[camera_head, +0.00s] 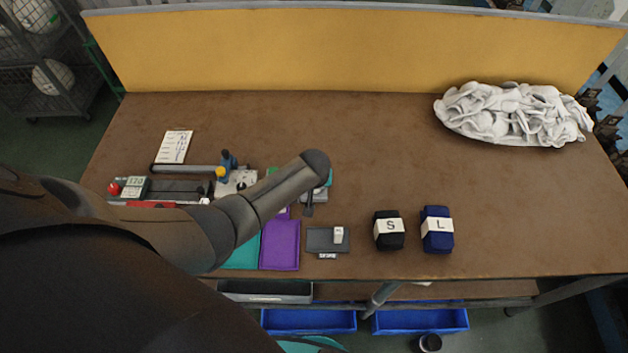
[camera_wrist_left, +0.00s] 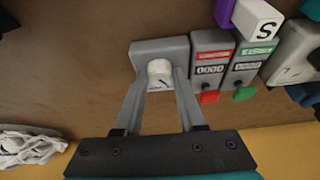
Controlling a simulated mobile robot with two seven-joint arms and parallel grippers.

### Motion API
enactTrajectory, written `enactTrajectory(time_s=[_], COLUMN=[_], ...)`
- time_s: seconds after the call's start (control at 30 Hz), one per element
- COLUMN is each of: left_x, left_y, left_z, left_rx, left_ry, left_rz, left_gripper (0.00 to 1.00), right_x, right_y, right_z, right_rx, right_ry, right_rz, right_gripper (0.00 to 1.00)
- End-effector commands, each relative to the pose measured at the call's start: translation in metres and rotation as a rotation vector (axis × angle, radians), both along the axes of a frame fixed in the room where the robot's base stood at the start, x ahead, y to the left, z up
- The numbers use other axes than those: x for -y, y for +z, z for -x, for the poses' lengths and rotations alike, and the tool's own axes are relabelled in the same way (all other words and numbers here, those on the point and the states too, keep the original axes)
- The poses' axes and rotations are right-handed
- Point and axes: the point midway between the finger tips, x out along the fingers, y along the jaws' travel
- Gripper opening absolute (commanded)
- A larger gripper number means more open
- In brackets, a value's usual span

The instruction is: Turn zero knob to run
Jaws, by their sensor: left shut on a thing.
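A white round knob (camera_wrist_left: 160,70) with a short dark mark sits on a grey box (camera_wrist_left: 148,46) in the left wrist view. I cannot read which setting the mark points to. My left gripper (camera_wrist_left: 159,78) is shut on the knob, one finger on each side of it. In the head view my dark left arm covers most of this spot, so I cannot make out the knob there. My right gripper is not in view.
Beside the box stand a red-labelled counter (camera_wrist_left: 210,67) and a green-labelled counter (camera_wrist_left: 250,63). In the head view, black S (camera_head: 390,230) and blue L (camera_head: 437,229) bundles and a white sock pile (camera_head: 512,115) lie on the brown table (camera_head: 390,140). The table's centre is clear.

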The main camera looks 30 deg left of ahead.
Motion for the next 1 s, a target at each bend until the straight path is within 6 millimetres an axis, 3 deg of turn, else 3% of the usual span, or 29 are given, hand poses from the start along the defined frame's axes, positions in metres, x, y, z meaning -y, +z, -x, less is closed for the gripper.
enactTrajectory(time_s=[0.33, 0.87, 0.9, 1.0], left_x=[0.0017, 0.0008, 0.0008, 0.0007], left_y=[-0.0003, -0.0001, -0.0001, 0.0], left_z=[-0.0003, -0.0007, -0.0007, -0.0008], left_rx=[-0.001, 0.0, 0.0, 0.0], left_ry=[0.138, 0.163, 0.163, 0.163], left_rz=[0.002, 0.0, 0.0, 0.0], left_gripper=[0.0, 0.0, 0.41, 0.52], right_x=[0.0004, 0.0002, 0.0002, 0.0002], right_y=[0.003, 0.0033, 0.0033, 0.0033], right_z=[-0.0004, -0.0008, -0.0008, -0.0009], right_rx=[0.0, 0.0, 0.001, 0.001], right_ry=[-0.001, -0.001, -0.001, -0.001], right_rz=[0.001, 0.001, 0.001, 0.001], right_gripper=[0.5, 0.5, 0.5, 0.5])
